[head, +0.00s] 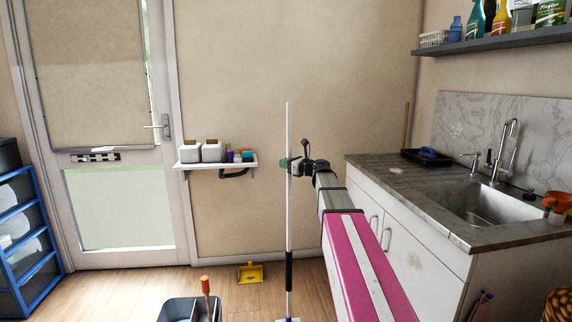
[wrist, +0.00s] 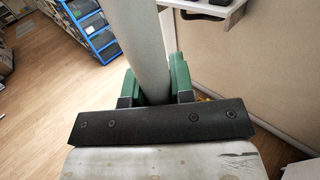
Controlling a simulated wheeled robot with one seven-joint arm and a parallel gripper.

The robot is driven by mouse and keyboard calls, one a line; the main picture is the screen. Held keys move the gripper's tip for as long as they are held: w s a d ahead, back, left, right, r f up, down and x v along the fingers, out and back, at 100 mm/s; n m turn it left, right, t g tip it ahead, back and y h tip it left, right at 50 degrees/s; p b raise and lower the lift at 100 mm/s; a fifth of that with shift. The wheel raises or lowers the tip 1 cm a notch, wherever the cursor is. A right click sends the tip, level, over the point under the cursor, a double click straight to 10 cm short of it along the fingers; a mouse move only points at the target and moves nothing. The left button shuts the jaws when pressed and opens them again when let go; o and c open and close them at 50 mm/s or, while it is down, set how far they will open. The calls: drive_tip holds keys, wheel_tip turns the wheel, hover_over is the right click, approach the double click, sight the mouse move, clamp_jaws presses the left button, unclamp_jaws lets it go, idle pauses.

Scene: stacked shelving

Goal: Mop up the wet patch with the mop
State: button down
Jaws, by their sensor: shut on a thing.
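The mop (head: 289,215) stands upright in the head view, a thin white pole with a black section low down. Its bottom end is cut off by the lower picture edge, so only a sliver of the head shows. My gripper (head: 290,165) is shut on the pole at its upper part, with green fingers on both sides of it. In the wrist view the pole (wrist: 146,45) runs between the green fingers of my gripper (wrist: 156,85). I cannot make out the wet patch in either view.
A dark bucket (head: 174,310) with an orange-handled tool stands at the bottom, left of the mop. A yellow dustpan (head: 250,273) lies by the wall. The sink counter (head: 405,187) fills the right side. Blue-framed drawers (head: 22,240) stand at left. A small wall shelf (head: 216,164) juts out behind.

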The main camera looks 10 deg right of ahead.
drive_tip(key=shift+s, duration=0.15)
drive_tip(key=shift+s+f, duration=0.1)
drive_tip(key=shift+s, duration=0.75)
drive_tip(key=shift+s+f, duration=0.15)
drive_tip(key=shift+s, duration=1.05)
drive_tip(key=shift+s+f, duration=0.15)
drive_tip(key=shift+s, duration=0.85)
drive_tip(key=shift+s+f, duration=0.15)
drive_tip(key=shift+s, duration=0.7)
